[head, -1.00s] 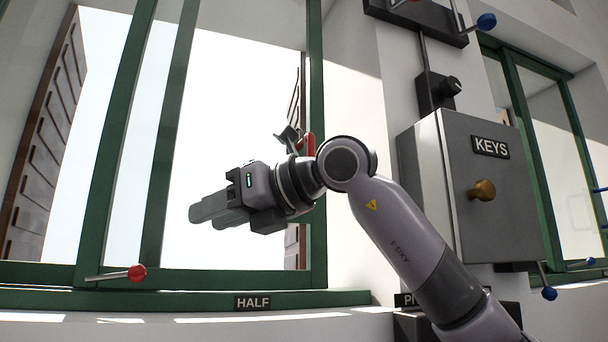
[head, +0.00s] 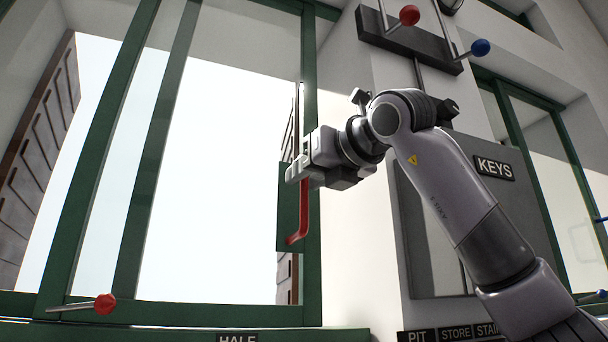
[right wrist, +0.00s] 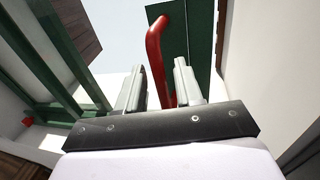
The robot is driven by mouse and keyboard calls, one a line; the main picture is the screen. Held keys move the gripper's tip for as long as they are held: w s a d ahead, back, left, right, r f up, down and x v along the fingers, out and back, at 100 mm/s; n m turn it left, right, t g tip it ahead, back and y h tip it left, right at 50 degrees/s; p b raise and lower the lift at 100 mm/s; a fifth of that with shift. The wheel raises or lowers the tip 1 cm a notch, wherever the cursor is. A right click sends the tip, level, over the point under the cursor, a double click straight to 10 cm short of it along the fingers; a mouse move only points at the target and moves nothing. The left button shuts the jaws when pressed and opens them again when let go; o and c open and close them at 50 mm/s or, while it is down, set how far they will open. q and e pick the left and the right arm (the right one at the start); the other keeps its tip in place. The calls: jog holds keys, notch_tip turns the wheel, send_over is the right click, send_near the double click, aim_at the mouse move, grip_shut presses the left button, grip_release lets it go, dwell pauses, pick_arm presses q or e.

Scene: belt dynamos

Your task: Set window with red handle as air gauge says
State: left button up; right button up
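The red handle (head: 302,215) is mounted on a green plate (head: 287,208) at the right upright of the green-framed window (head: 311,90). Its bent lower end shows below my right gripper (head: 300,170). In the right wrist view, the red handle (right wrist: 157,50) runs between the two fingers of my right gripper (right wrist: 160,85). The fingers are apart, with a visible gap on the handle's left side, so the gripper is open around it. My gripper hides the handle's upper part in the head view. No readable air gauge is in view. My left gripper is not in view.
A grey "KEYS" box (head: 490,215) is right, partly behind my arm. Red (head: 409,15) and blue (head: 480,47) knobs project from a dark panel above.

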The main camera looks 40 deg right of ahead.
jog(key=shift+w, duration=0.7)
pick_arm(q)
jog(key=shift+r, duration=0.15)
pick_arm(e)
grip_shut()
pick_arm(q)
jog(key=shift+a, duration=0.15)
pick_arm(e)
jog(key=shift+a, duration=0.1)
